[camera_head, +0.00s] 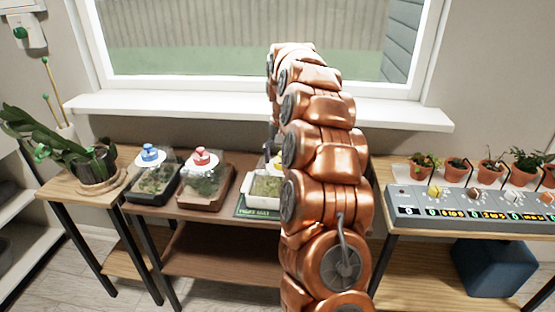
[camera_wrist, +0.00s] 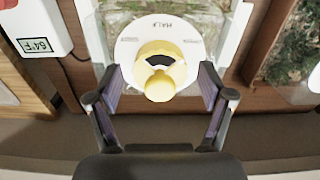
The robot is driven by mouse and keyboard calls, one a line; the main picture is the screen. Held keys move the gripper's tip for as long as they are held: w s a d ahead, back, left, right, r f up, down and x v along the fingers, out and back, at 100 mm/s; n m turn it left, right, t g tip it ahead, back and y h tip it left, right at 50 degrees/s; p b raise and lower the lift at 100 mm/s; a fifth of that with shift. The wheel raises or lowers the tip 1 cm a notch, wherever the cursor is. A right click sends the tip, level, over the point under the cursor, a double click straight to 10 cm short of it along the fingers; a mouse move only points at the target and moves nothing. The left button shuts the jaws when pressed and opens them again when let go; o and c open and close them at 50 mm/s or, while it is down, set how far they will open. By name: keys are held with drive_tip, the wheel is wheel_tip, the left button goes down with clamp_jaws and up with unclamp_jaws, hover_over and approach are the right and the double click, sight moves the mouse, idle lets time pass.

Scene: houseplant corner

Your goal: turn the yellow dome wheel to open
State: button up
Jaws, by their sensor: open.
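The yellow dome wheel (camera_wrist: 160,70) sits on a white round plate (camera_wrist: 133,32) with small markings, one of them an upside-down HALF, on top of a clear dome. The wheel has a rounded knob pointing toward the bottom of the wrist view. My gripper (camera_wrist: 160,76) is open, with one dark finger on each side of the wheel and visible gaps between.
A blue-wheel dome (camera_head: 150,153) and a red-wheel dome (camera_head: 200,157) stand to the left on the same brown shelf. A potted plant (camera_head: 97,165) is further left. At right are a control panel (camera_head: 470,205) and small pots. A white 64°F display (camera_wrist: 38,44) is near the dome.

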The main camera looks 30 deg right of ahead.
drive_tip(key=shift+r, duration=3.75)
drive_tip(key=s+a+f+n+g, duration=0.15)
drive_tip(key=s+a+n, duration=0.35)
drive_tip(key=s+a, duration=1.25)
drive_tip(key=s+a+f+n+g, duration=0.1)
drive_tip(key=s+a+f, duration=0.2)
drive_tip(key=s, duration=0.4)
drive_tip(key=s+a+f+n, duration=0.1)
drive_tip(key=s+a+f, duration=0.25)
drive_tip(key=s, duration=0.45)
drive_tip(key=s+a+f+n+g, duration=0.1)
drive_tip(key=s+a+f, duration=0.15)
drive_tip(key=s, duration=0.45)
wheel_tip(320, 180, up, 15)
drive_tip(key=w+t+p, duration=0.1)
drive_tip(key=p, duration=1.3)
drive_tip(key=shift+d+t+p, duration=0.2)
drive_tip(key=shift+t+p, duration=0.15)
drive_tip(key=shift+w, duration=0.1)
